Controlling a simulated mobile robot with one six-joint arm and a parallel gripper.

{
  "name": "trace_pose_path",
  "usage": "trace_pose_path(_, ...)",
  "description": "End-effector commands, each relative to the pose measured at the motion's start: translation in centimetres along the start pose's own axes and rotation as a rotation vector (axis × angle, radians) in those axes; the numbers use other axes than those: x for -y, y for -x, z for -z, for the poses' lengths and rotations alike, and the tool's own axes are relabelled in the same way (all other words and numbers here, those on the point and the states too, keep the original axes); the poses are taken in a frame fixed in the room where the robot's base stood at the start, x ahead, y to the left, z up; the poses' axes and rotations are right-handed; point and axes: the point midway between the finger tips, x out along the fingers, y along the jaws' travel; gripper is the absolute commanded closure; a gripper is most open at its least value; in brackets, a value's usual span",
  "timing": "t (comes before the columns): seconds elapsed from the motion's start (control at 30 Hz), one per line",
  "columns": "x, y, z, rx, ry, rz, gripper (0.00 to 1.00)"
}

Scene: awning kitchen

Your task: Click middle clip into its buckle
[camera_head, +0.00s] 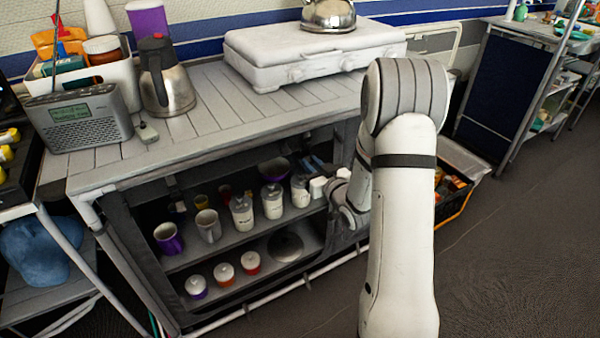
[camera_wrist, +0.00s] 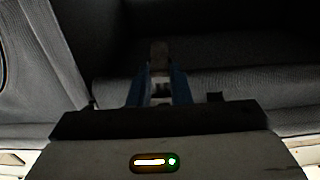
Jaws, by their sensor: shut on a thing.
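In the wrist view my gripper (camera_wrist: 161,90) has its two blue fingers close together on a small pale and dark piece (camera_wrist: 160,87), which seems to be the middle clip. A dull brown strip (camera_wrist: 159,52) shows just beyond the fingertips; I cannot tell whether it is strap or buckle. The view is dark, so a separate buckle cannot be made out, nor whether the clip touches it. In the head view my arm reaches to the right end of the open shelf unit, and its wrist hides most of what is there.
Dark grey fabric (camera_wrist: 240,52) fills the wrist view behind the fingers. In the head view the shelf unit (camera_head: 200,250) holds cups and several lidded jars (camera_head: 242,215) left of my wrist. The slatted countertop (camera_head: 215,105) above carries a stove, flask and radio.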

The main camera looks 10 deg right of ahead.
Motion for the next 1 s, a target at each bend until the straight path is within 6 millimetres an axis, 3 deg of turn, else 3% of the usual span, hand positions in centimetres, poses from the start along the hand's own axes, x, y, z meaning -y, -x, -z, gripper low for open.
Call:
trace_pose_path(0.03, 0.57, -0.12, 1.2, -0.008, 0.005, 0.022, 1.0)
trace_pose_path(0.1, 0.19, 0.02, 1.76, -0.008, 0.005, 0.017, 1.0)
trace_pose_path(0.43, 0.16, 0.0, 2.0, -0.01, 0.004, 0.018, 1.0)
trace_pose_path(0.47, 0.19, -0.01, 2.01, -0.01, 0.004, 0.018, 0.81)
trace_pose_path(0.7, 0.26, -0.07, 1.9, -0.008, 0.004, 0.018, 0.62)
trace_pose_path(1.0, 0.22, 0.19, 1.84, -0.006, 0.003, 0.016, 0.6)
